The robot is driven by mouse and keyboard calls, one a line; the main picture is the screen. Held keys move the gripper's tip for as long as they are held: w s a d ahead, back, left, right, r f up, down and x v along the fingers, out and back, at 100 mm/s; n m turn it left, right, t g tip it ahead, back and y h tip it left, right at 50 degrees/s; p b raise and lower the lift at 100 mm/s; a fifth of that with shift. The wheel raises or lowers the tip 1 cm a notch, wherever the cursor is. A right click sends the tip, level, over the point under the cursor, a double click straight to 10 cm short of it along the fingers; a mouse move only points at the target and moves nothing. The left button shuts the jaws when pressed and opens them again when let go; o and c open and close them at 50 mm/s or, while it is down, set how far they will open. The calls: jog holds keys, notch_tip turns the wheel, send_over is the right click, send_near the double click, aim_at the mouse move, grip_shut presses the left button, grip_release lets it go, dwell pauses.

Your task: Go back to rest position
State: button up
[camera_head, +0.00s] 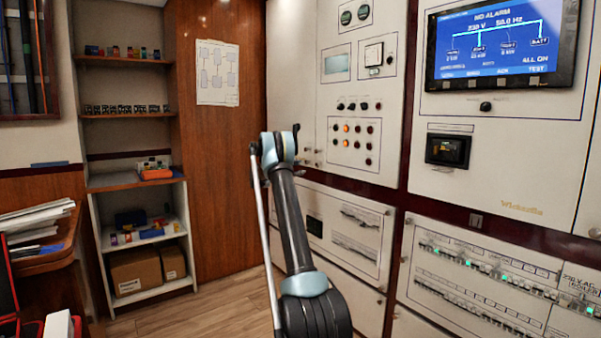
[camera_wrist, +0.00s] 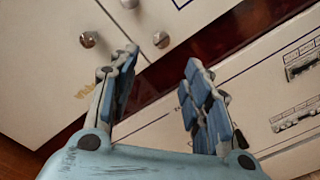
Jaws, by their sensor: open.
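My gripper (camera_wrist: 162,66) shows in the wrist view with its two blue-padded fingers spread apart and nothing between them. Behind the fingers are white cabinet panels (camera_wrist: 45,60) with round metal knobs, seen at a tilt, and a dark red strip between panels. I cannot tell the exact distance from the fingertips to the panels. In the head view my arm rises from the bottom middle to a joint in front of the cabinets. My gripper itself cannot be made out there.
Breaker rows (camera_head: 488,262) run along the lower right cabinet, below a lit screen (camera_head: 503,45). A control panel (camera_head: 353,140) with buttons is behind my arm. Shelves (camera_head: 137,182) and a paper stack (camera_head: 35,222) stand left. Open wooden floor (camera_head: 190,312) lies between.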

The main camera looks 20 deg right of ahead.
dwell(0.3)
jog(key=s+a+r+m+g+y, duration=0.1)
jog(key=s+a+m+y, duration=0.15)
jog(key=s, duration=1.05)
jog(key=s+a+r+m+g+y, duration=0.1)
jog(key=s+a+r+m+y, duration=0.15)
jog(key=s, duration=1.15)
jog(key=s+a+r+m+g+y, duration=0.1)
jog(key=s+a+m+y, duration=0.15)
jog(key=s, duration=1.05)
jog(key=s+a+f+m+y, duration=0.1)
jog(key=s+a+f+y, duration=0.2)
jog(key=s, duration=1)
jog(key=s+a+f+m+y, duration=0.2)
jog(key=s+a+f, duration=0.6)
jog(key=s+f, duration=0.5)
jog(key=s+a+f+m+g+y, duration=0.1)
jog(key=s+a+f+y, duration=0.3)
jog(key=s+f, duration=0.4)
jog(key=s+a, duration=0.1)
jog(key=s, duration=0.4)
jog(key=shift+a, duration=0.25)
jog(key=shift+s+y, duration=0.1)
jog(key=shift+y, duration=0.15)
